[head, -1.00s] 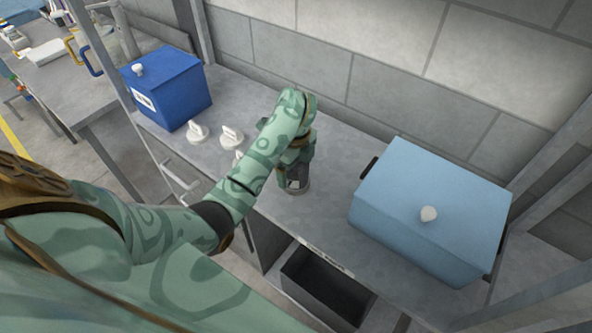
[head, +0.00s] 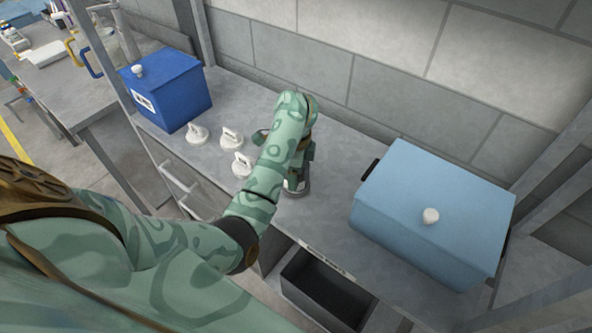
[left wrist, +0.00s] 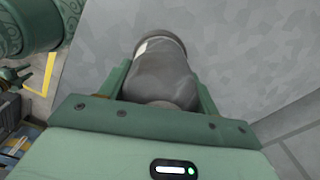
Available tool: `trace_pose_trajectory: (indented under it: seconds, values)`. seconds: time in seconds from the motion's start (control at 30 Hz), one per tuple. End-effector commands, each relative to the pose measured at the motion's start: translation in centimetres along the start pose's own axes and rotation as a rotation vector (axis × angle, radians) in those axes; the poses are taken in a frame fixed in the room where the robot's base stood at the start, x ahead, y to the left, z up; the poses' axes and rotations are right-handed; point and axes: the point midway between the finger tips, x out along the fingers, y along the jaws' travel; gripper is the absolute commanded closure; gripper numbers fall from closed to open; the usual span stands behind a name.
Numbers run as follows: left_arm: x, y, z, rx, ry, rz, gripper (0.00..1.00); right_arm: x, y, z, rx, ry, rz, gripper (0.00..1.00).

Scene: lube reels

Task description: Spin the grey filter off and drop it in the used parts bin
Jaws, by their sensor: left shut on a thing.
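The grey filter (left wrist: 165,72) shows in the left wrist view as a grey cylinder with a pale label patch at its edge. My left gripper (left wrist: 166,92) is shut on it, one finger on each side. In the head view my left gripper (head: 297,172) is over the bench, and my arm hides most of the filter. A dark ring-like part (head: 297,191) shows below the fingers; I cannot tell whether the filter is clear of its seat. The open dark bin (head: 325,288) sits below the bench's front edge, its label too small to read. My right gripper is not in view.
A light blue lidded box (head: 420,205) stands on the right of the bench (head: 345,165). A dark blue lidded box (head: 172,92) stands at the left. Several white handled pieces (head: 198,135) lie between it and my arm. A wall closes the back.

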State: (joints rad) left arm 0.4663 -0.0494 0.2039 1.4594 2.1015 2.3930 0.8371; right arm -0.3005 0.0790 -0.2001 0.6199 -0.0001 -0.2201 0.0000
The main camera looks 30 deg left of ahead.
Motion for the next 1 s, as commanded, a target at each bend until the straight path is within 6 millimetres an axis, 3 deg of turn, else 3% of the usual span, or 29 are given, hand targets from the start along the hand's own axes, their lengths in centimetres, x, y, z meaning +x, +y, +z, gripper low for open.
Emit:
trace_pose_trajectory:
  seconds: [0.2,0.57,1.0]
  values:
    - [0.1,0.1,0.0,-0.016,0.001,0.003,0.70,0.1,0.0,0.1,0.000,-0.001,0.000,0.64]
    - [0.4,0.1,0.0,-0.425,-0.001,0.004,0.70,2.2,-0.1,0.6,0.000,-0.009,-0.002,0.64]
    - [0.5,0.1,-0.1,-0.510,0.001,0.006,0.70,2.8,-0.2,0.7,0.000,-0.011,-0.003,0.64]
